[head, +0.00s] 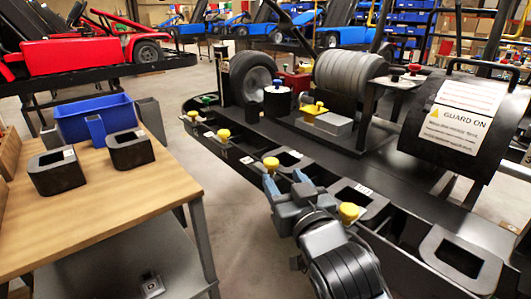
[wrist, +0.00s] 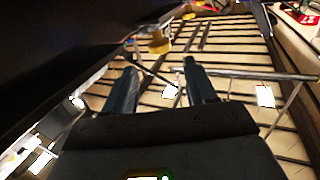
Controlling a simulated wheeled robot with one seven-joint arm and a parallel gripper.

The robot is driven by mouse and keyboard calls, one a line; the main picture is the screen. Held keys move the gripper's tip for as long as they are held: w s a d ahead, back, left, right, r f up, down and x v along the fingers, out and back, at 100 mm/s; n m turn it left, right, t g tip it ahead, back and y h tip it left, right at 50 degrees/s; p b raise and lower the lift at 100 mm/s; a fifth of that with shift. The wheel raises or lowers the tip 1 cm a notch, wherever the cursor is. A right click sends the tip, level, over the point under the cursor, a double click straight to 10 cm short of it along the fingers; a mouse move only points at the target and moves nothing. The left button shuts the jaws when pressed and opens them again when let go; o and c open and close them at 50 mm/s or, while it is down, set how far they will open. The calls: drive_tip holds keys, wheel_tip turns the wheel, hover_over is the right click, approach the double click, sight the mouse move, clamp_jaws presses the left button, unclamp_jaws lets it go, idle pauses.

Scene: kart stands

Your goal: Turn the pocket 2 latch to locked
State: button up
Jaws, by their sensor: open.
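My gripper (head: 283,179) is at the side of the black kart stand (head: 395,232), its two blue-grey fingers apart and empty. A yellow latch knob (head: 271,163) is just beyond the fingertips in the head view. In the wrist view a yellow knob (wrist: 158,43) lies ahead of the open fingers (wrist: 160,66), apart from them. Another yellow knob (head: 349,212) is beside my wrist, and two more, a nearer one (head: 223,135) and a farther one (head: 192,115), are along the rail to the left. I cannot tell which knob belongs to pocket 2, nor its latch position.
Black pocket frames line the stand, one at the middle (head: 372,206) and one at the lower right (head: 486,275). A wheel (head: 246,82) and a guard cover (head: 425,138) rise behind. A wooden table (head: 100,210) with a blue bin (head: 75,123) stands left; floor shows between.

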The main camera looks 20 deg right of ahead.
sight(273, 163)
drive_tip(key=shift+w+d, duration=0.2)
drive_tip(key=shift+w, duration=1.95)
drive_tip(key=shift+w+d, duration=0.15)
drive_tip(key=shift+w, duration=2)
drive_tip(key=shift+c, duration=0.4)
drive_tip(key=shift+r, duration=0.1)
drive_tip(key=c, duration=0.9)
